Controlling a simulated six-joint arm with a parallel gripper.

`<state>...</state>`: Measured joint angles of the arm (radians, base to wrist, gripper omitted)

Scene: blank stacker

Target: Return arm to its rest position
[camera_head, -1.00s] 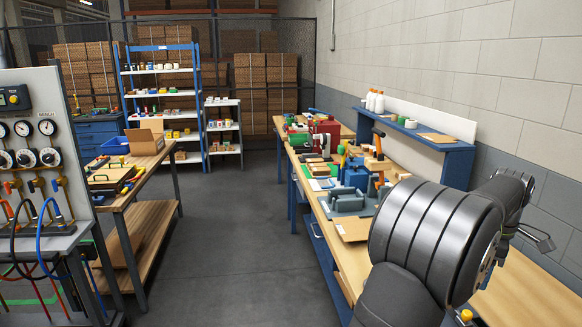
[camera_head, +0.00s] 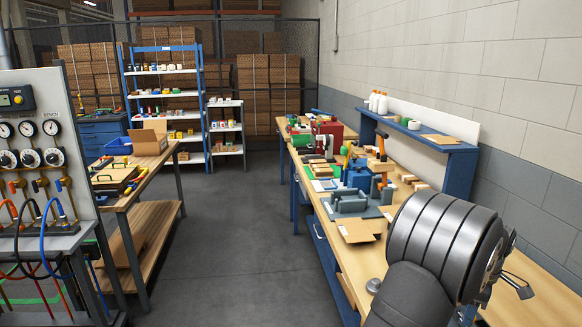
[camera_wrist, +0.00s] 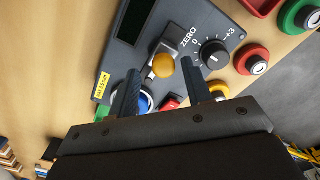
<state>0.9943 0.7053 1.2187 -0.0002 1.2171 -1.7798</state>
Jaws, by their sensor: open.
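My arm's dark, ribbed links (camera_head: 440,245) fill the lower right of the head view, over the right-hand workbench (camera_head: 345,270). In the wrist view my gripper (camera_wrist: 160,68) is open, with two dark fingers apart and nothing held between them. Beyond the fingers is a dark grey control box (camera_wrist: 185,30) with a yellow-orange ball knob (camera_wrist: 163,66) and a black rotary dial (camera_wrist: 214,54) marked ZERO. The knob appears between the fingertips in the picture; I cannot tell the distance to it.
Red (camera_wrist: 251,60) and green-rimmed (camera_wrist: 300,15) buttons lie near the box. A blue wall shelf (camera_head: 459,165) stands right. The floor aisle (camera_head: 245,230) is clear.

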